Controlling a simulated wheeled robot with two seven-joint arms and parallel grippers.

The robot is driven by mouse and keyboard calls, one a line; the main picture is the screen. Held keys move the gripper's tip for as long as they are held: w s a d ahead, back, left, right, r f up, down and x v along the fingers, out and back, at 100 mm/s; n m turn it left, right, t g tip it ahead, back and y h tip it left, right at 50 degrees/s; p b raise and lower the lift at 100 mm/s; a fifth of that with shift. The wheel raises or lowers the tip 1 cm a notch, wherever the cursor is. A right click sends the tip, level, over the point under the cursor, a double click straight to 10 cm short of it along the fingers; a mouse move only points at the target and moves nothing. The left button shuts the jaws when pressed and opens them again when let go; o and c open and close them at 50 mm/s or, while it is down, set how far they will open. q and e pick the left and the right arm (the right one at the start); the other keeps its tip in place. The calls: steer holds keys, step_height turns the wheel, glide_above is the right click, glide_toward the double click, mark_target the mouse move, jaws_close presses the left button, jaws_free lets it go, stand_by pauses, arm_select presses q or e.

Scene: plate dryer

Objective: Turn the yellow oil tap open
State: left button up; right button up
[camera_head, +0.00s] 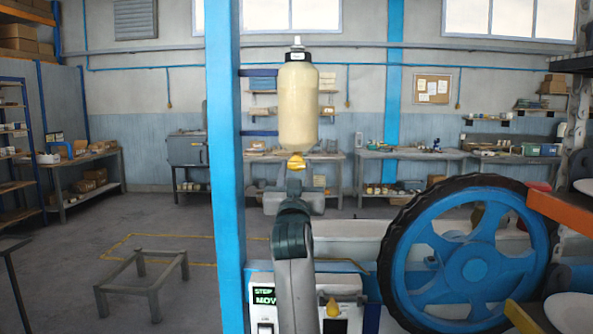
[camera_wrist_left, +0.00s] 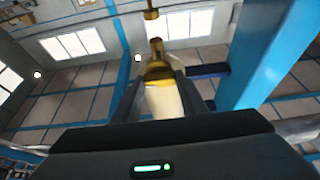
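The oil bottle (camera_head: 298,105), pale cream with a black collar on top, is upright beside the blue post in the head view. The yellow tap (camera_head: 296,163) is at its lower end. My left gripper (camera_head: 294,182) points upward just below the tap, with a small part of it overlapping the tap's line of sight. In the left wrist view, a yellow, tapering part (camera_wrist_left: 157,65) with a cream body shows between the two dark fingers (camera_wrist_left: 162,85). The fingers are apart; I cannot tell whether they touch it. My right gripper is out of view.
The blue post (camera_head: 225,160) stands close left of the bottle. A large blue wheel with a black tyre (camera_head: 475,265) is at the right. A control panel (camera_head: 264,297) is low behind my left arm. A low grey frame (camera_head: 142,288) stands on the open floor.

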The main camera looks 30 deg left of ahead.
arm_select(q)
steer(key=shift+o, duration=0.2)
steer(key=shift+m, duration=0.3)
steer(key=m+h+p, duration=0.1)
steer(key=m, duration=0.1)
steer(key=m+t+h+p, duration=0.1)
steer(key=m+h+p, duration=0.1)
steer(key=m, duration=0.1)
steer(key=shift+a+r+m, duration=0.2)
steer(key=shift+m, duration=0.1)
steer(key=m+h+p, duration=0.1)
steer(key=m+p, duration=0.2)
steer(key=m, duration=0.1)
steer(key=m+h+p, duration=0.2)
steer(key=m+p, duration=0.1)
steer(key=m+g+h+p, duration=0.1)
steer(key=m+p, duration=0.2)
steer(key=m, duration=0.1)
steer(key=shift+s+a+r+m+h+p, duration=0.15)
steer(key=shift+r+m+h+p, duration=0.15)
steer(key=shift+h, duration=0.1)
steer(key=shift+f+m+p, duration=0.1)
steer(key=shift+m+p, duration=0.3)
steer(key=shift+m, duration=0.5)
steer(key=shift+f+m+g+h, duration=0.1)
steer(key=shift+m+g+h, duration=0.55)
steer(key=shift+m, duration=0.75)
steer(key=o, duration=1)
steer(key=shift+o, duration=0.2)
